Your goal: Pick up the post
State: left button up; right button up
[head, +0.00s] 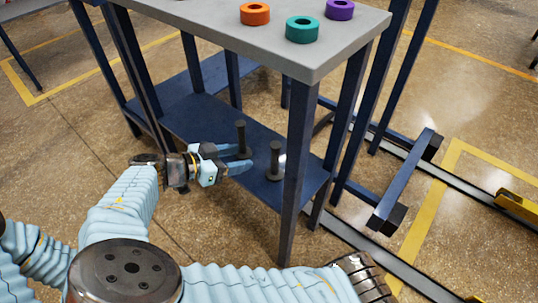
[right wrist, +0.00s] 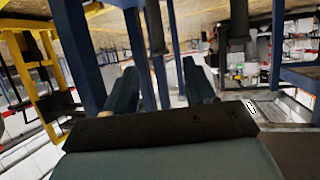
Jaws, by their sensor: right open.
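Two dark upright posts stand on the blue lower shelf (head: 190,118) of the table in the head view. One post (head: 241,136) is farther back, with its lower part beside or behind the upper finger. The other post (head: 275,158) stands nearer the front right table leg, just beyond the fingertips. My right gripper (head: 249,160) is open, low over the shelf, with its fingers pointing right towards the posts. No post is clearly held. In the right wrist view its two fingers (right wrist: 160,88) are spread apart. Dark uprights show beyond them, and I cannot tell which are the posts. My left gripper is not in view.
The grey tabletop (head: 300,58) above the shelf carries an orange ring (head: 255,13), a teal ring (head: 302,29) and a purple ring (head: 340,9). The blue front leg (head: 297,150) stands right of the gripper. A rail and blue frame (head: 405,180) lie to the right.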

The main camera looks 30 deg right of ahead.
aim_at(275, 149)
jog(key=x, duration=1.3)
jog(key=shift+r, duration=0.25)
grip_shut()
dwell(0.8)
